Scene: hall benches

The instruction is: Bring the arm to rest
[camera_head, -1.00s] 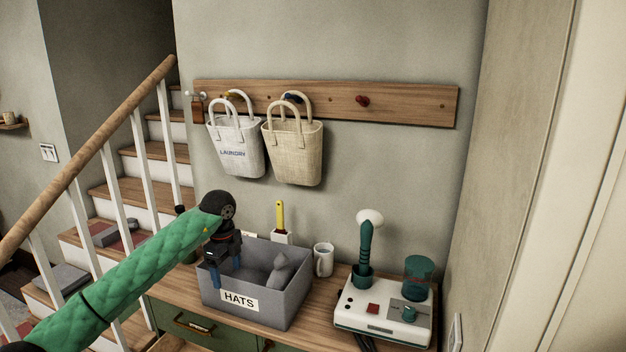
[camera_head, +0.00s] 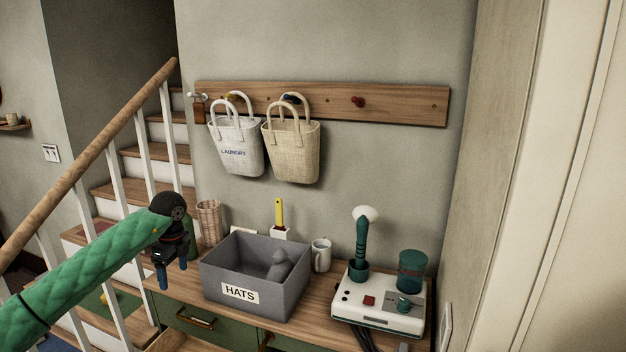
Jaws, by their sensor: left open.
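My left gripper (camera_head: 174,277) hangs fingers-down at the end of my green-sleeved left arm (camera_head: 85,268). Its two blue fingertips are apart with nothing between them. It is to the left of the grey HATS box (camera_head: 282,299), near the left end of the wooden bench top, and apart from the box. My right gripper does not show.
The box holds a grey item (camera_head: 279,265). A wicker cup (camera_head: 208,222), a yellow-handled brush (camera_head: 279,214), a white mug (camera_head: 321,254) and a white console (camera_head: 379,310) stand on the bench. Two bags hang from the peg rail (camera_head: 405,105). The stair railing (camera_head: 92,153) is at left.

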